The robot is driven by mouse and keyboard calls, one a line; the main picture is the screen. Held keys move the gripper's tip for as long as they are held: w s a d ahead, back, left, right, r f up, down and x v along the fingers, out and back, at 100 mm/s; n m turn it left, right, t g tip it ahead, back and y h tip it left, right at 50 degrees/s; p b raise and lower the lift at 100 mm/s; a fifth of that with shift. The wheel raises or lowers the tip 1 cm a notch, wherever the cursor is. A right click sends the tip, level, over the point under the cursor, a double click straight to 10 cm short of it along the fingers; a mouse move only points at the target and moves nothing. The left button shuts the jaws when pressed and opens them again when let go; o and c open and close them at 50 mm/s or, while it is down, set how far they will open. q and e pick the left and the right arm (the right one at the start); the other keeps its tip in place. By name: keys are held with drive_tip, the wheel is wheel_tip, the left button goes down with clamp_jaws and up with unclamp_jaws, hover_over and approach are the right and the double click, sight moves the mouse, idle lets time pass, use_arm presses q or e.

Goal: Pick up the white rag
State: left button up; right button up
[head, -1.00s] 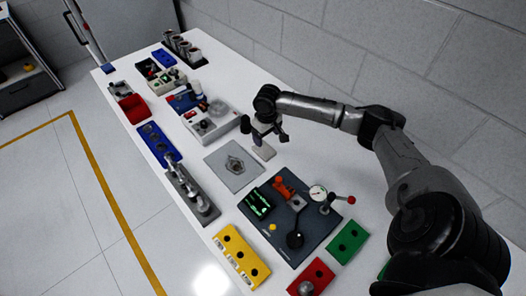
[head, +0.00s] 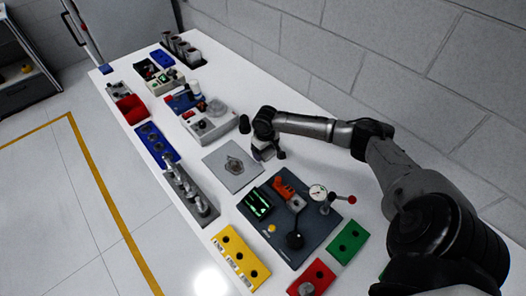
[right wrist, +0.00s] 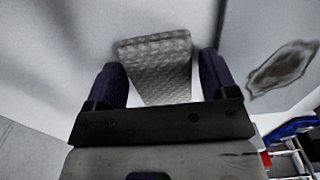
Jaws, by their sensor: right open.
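The white rag (right wrist: 155,62) is a pale, textured folded piece on the white table in the right wrist view. It lies between and beyond the two fingers of my right gripper (right wrist: 162,78). In the head view, my right gripper (head: 263,141) is low over the table, beside the grey plate, and mostly hides the rag. Its fingers are open, one on each side of the rag, with gaps showing. Whether they are down at the rag's height cannot be told. My left gripper is not in view.
A grey plate (head: 217,160) with a metal part lies just left of the gripper. A dark board (head: 280,237) with a gauge and levers is in front. A grey fixture box (head: 208,130) stands behind left. The grey block wall (head: 330,60) runs along the table's far side.

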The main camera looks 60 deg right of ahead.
sight(268, 151)
drive_tip(key=c, duration=0.7)
drive_tip(key=shift+r, duration=0.1)
drive_tip(key=shift+r, duration=0.55)
drive_tip(key=r, duration=0.2)
drive_tip(key=r+p, duration=0.1)
drive_tip(key=shift+s+d+r, duration=0.2)
drive_tip(key=shift+s+d, duration=0.05)
drive_tip(key=shift+s, duration=0.15)
drive_tip(key=s+d+r+p, duration=0.2)
drive_tip(key=s+r, duration=0.4)
drive_tip(key=s, duration=0.4)
drive_tip(key=shift+s+d+r, duration=0.15)
drive_tip(key=shift+s+d, duration=0.05)
drive_tip(key=shift+d, duration=0.05)
